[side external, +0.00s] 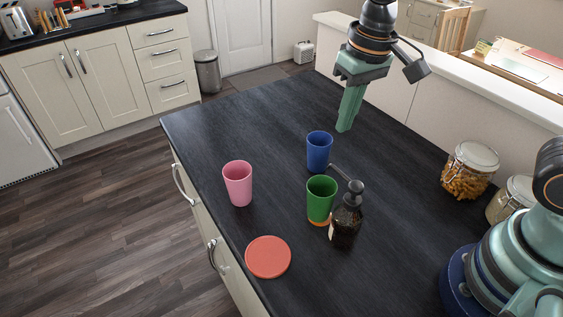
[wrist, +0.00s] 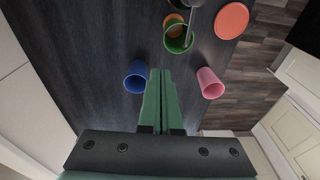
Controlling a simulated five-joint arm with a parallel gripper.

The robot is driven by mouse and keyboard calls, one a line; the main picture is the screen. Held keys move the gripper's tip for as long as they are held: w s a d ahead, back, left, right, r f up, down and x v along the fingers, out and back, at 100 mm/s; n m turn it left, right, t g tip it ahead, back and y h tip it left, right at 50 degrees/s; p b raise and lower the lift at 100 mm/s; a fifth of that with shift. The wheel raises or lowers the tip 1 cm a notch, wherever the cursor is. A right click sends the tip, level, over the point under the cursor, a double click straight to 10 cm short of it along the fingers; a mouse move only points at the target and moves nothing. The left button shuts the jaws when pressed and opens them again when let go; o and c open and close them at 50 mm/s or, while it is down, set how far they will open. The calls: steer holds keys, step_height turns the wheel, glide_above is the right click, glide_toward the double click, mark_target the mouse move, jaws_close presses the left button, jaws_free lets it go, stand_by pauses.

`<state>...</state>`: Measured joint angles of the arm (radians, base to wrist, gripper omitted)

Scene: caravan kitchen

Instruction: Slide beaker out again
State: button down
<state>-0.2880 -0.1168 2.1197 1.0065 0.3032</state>
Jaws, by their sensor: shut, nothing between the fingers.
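Three beakers stand upright on the dark worktop. The pink beaker (side external: 238,185) is nearest the worktop's left edge and shows at right in the wrist view (wrist: 210,84). The blue beaker (side external: 318,152) is farther back and shows left of my fingers in the wrist view (wrist: 135,78). The green beaker (side external: 320,200) stands on or against an orange disc (side external: 320,223), close beside a dark pump bottle. My gripper (side external: 343,128) is shut and empty, pointing down above the worktop, behind and right of the blue beaker. Its fingers (wrist: 160,72) lie together in the wrist view.
The dark pump bottle (side external: 346,222) stands at the green beaker's right, its spout reaching over toward the beakers. A red-orange disc (side external: 268,257) lies near the front left edge. Jars of food (side external: 469,170) stand at the right. The worktop (side external: 240,120) is clear at back left.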

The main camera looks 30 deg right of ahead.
steer(key=g, duration=0.2)
glide_above(319, 178)
steer(key=s+a, duration=0.1)
step_height(319, 178, down, 3)
step_height(319, 178, down, 10)
steer(key=shift+s+a+f, duration=0.1)
steer(key=shift+f, duration=0.1)
steer(key=w, duration=0.7)
steer(key=shift+w, duration=0.3)
steer(key=shift+r, duration=0.1)
